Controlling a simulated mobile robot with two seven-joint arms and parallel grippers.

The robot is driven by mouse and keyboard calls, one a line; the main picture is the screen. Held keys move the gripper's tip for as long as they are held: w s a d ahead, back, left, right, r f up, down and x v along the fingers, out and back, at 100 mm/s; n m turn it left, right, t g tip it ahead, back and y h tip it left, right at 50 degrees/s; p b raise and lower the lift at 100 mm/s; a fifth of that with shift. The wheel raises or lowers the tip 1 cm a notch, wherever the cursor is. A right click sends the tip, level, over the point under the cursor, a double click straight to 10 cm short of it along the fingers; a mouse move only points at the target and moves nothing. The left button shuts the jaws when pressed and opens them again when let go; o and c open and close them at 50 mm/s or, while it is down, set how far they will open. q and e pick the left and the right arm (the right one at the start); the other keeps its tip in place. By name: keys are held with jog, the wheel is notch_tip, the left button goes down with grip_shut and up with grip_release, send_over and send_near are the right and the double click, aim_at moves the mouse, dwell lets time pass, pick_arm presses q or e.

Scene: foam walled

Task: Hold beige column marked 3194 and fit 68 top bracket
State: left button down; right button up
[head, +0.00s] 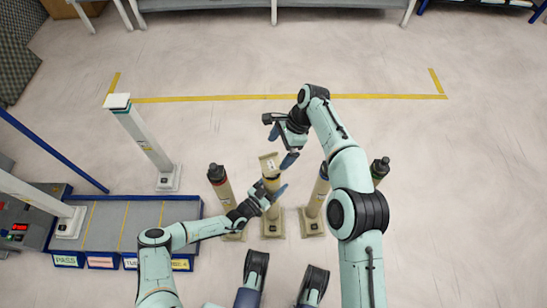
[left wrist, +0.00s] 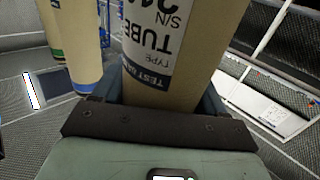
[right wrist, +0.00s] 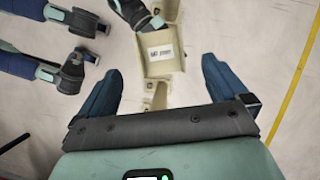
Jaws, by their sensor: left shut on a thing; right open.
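The beige column (head: 271,207) stands upright among other tubes. In the left wrist view its label (left wrist: 155,45) shows "TUBE", "S/N" and part of a number. My left gripper (head: 268,192) is shut on the column's upper part. A beige bracket (head: 268,163) with a white label sits at the column's top. It also shows in the right wrist view (right wrist: 163,50), where its label is too small to read surely. I cannot tell whether it is fully seated. My right gripper (head: 281,144) is open and empty above and beside the bracket, its fingers apart from it.
A black-capped tube (head: 219,186) stands left of the column; another tube (head: 317,196) stands right, partly behind my right arm. A dark-capped one (head: 379,169) is farther right. A white post (head: 145,142) and a blue-edged, labelled bench (head: 110,225) are at left. The floor beyond is clear.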

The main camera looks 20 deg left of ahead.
jog(key=shift+v, duration=2)
pick_arm(q)
grip_release()
jog(key=shift+a, duration=0.1)
